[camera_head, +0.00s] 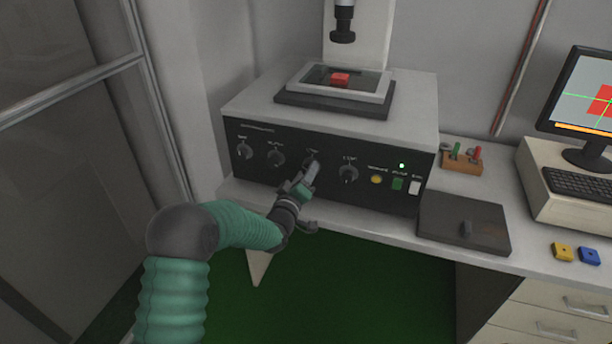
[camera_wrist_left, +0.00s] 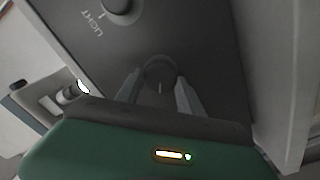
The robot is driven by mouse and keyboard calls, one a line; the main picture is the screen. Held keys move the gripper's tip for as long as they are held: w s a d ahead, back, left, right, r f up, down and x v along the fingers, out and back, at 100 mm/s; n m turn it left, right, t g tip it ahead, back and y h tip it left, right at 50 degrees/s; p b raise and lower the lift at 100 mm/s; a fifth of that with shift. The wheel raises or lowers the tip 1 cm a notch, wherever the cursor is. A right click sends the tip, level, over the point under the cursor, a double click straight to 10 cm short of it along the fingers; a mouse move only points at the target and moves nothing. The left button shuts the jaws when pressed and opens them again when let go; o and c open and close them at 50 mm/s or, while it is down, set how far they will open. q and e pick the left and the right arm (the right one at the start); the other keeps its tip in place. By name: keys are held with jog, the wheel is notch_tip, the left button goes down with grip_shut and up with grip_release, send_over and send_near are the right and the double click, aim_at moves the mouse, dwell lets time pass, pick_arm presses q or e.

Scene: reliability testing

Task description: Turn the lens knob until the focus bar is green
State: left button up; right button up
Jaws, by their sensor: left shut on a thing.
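My left gripper (camera_head: 309,172) reaches up to the black front panel of the instrument (camera_head: 330,187) and is shut on the third knob from the left. In the left wrist view its two fingers (camera_wrist_left: 159,95) sit on either side of this round dark knob (camera_wrist_left: 160,72). The knob's label is too small to read surely. The neighbouring knob (camera_head: 348,173), labelled LIGHT in the wrist view, is free. The monitor (camera_head: 581,95) shows a red square with green crosshairs and an orange bar along the bottom. My right gripper is not in view.
Two more knobs (camera_head: 276,157) are left of my gripper. A red sample (camera_head: 340,79) lies on the stage under the lens column. A dark flat box (camera_head: 464,222) stands beside the instrument.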

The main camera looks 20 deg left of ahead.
pick_arm(q)
jog(key=shift+s+d+f+n, duration=0.15)
jog(key=shift+f+n, duration=0.35)
jog(key=shift+n, duration=0.3)
jog(key=o, duration=1.4)
jog(key=shift+w+r, duration=0.2)
jog(key=s, duration=1.1)
jog(key=s+p, duration=0.1)
jog(key=s, duration=0.5)
jog(key=shift+a, duration=0.35)
jog(key=shift+w, duration=0.15)
